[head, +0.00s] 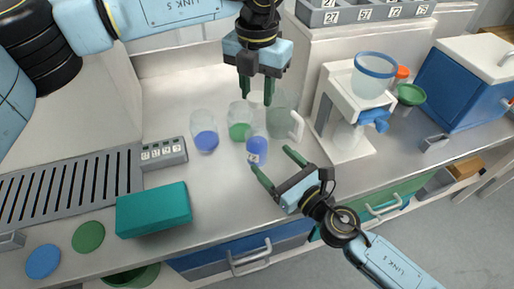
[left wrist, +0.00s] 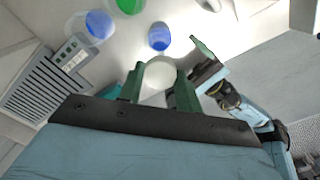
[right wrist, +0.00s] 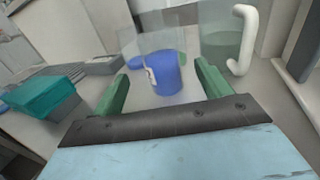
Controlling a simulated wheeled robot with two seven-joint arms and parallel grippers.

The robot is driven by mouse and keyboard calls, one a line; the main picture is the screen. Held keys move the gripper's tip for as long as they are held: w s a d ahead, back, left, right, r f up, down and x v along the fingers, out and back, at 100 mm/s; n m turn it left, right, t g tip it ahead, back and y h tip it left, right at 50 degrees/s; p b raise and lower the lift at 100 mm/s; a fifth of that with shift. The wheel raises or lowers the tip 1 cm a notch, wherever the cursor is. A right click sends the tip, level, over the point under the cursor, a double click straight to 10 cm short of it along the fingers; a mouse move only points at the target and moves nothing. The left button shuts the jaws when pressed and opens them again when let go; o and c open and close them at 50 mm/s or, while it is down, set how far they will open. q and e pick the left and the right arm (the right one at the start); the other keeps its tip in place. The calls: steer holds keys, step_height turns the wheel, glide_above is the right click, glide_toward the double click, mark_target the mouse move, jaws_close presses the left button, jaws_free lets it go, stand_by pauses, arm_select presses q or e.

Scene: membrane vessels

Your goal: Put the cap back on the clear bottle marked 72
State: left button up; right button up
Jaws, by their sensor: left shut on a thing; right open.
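A small clear bottle (head: 257,148) with blue contents and a white label stands upright on the counter; the label is too small to read surely. It also shows in the left wrist view (left wrist: 159,37) and the right wrist view (right wrist: 165,78). My right gripper (head: 270,160) is open, its fingers either side of the bottle and apart from it. My left gripper (head: 257,97) is above and behind the bottle, pointing down. In the left wrist view its fingers are shut on a pale round thing (left wrist: 159,75), which looks like the cap. It is hard to make out in the head view.
Clear beakers with blue (head: 205,138) and green (head: 240,130) contents and a clear jug (head: 283,120) stand close by. A teal box (head: 153,209) lies at front left. A white stand (head: 345,130) holding a blue-rimmed bowl is at right. The counter's front edge is near my right gripper.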

arm_select(q)
steer(key=shift+w, duration=0.1)
arm_select(e)
steer(key=x, duration=0.9)
steer(key=shift+w+a, duration=0.15)
steer(key=c, duration=1.5)
arm_select(q)
glide_above(257, 126)
steer(key=shift+f, duration=2.55)
steer(key=shift+f, duration=0.85)
steer(key=shift+f, duration=0.55)
